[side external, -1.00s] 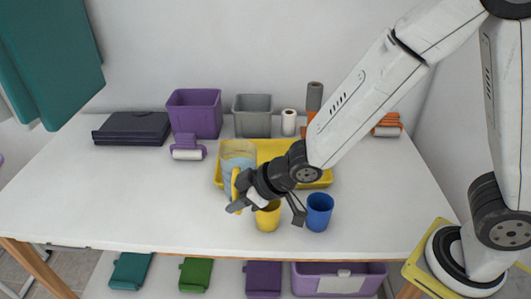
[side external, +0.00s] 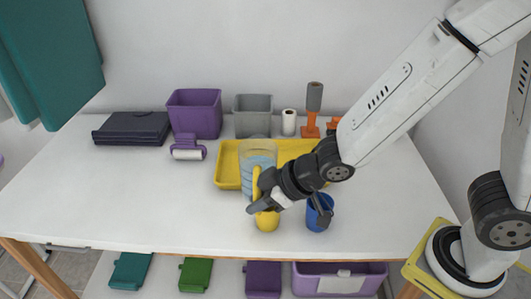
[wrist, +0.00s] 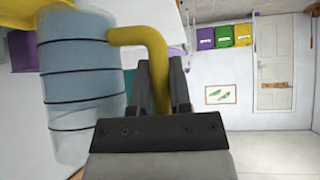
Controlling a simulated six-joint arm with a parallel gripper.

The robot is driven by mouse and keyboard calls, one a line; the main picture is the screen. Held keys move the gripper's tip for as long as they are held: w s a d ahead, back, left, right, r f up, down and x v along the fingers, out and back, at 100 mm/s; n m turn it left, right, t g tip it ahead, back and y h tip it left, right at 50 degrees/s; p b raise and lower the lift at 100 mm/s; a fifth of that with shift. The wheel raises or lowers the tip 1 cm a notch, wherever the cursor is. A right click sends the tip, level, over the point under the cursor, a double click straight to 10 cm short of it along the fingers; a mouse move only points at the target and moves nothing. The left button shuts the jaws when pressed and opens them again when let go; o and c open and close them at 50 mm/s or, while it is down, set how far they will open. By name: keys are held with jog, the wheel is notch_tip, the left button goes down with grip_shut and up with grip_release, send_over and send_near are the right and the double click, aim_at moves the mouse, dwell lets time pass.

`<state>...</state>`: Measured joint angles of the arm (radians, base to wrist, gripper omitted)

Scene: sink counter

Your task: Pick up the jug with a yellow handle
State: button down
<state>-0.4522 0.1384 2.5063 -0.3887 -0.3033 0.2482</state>
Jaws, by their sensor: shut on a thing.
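The jug (side external: 258,158) is a clear, bluish cylinder with a yellow handle (side external: 256,183). It appears upright in the side view, in front of the yellow tray. In the wrist view the jug (wrist: 80,85) fills the left side, with dark rings around it. Its handle (wrist: 140,36) runs between my fingers. My gripper (side external: 257,203) is shut on the handle, and it also shows in the wrist view (wrist: 160,95). My gripper and arm hide the jug's lower part in the side view, so I cannot tell its height above the table.
A yellow cup (side external: 267,221) and a blue cup (side external: 316,215) stand close by my gripper. The yellow tray (side external: 228,170) lies behind the jug. Purple (side external: 194,115) and grey (side external: 253,117) bins stand at the back.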

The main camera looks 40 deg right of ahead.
jog(key=shift+d, duration=0.15)
dwell(2.6)
jog(key=w+d+f+m+t+h, duration=0.1)
jog(key=w+d+f+m+h, duration=0.2)
jog(key=d, duration=0.6)
jog(key=w+d+m+t+h, duration=0.15)
jog(key=w+d, duration=0.25)
jog(key=d, duration=0.5)
jog(key=shift+w+d+r+m+g+h, duration=1.85)
jog(key=shift+w+d+m+h, duration=1.6)
jog(key=shift+w+d+m, duration=2.7)
jog(key=s+a+f+m+g+h, duration=0.1)
jog(key=a+f+m+g, duration=0.3)
jog(key=a, duration=0.3)
jog(key=s+a+f+m+g+h, duration=0.1)
jog(key=a+f+m+g, duration=0.2)
jog(key=a+m, duration=0.3)
jog(key=shift+a+f+g+h, duration=0.3)
jog(key=shift+a+f+g, duration=0.15)
jog(key=shift+f, duration=0.45)
